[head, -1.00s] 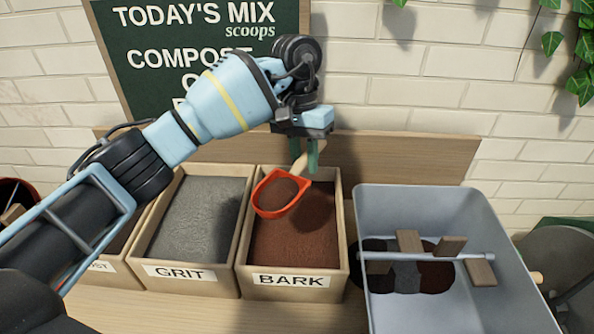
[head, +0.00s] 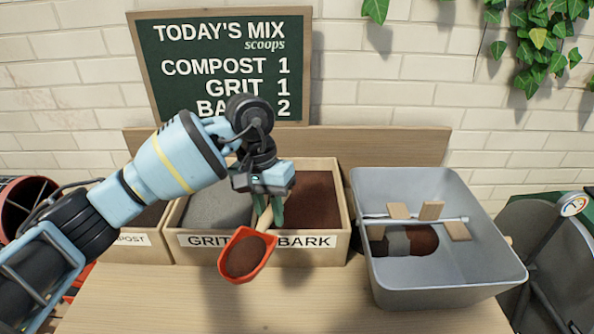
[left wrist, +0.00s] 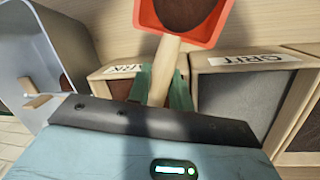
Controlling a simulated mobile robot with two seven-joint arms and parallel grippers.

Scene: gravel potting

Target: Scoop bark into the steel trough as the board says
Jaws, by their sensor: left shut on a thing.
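My left gripper (head: 268,210) is shut on the pale wooden handle of a red scoop (head: 247,256). The scoop holds brown, bark-coloured material and hangs in front of the bins, above the table; it also shows in the left wrist view (left wrist: 178,38). The bark bin (head: 309,243) holds reddish-brown bark, and my gripper hides part of it. The steel trough (head: 440,288) stands at the right, with dark, grey and reddish-brown patches on its floor. The board (head: 160,80) reads compost 1, grit 1 and a partly hidden line "BA… 2". My right gripper is not in view.
The grit bin (head: 205,242) and compost bin (head: 128,241) stand left of the bark. A rod with wooden paddles (head: 431,210) crosses the trough. A dial gauge (head: 573,205) is at the far right. The table front (head: 300,305) is clear.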

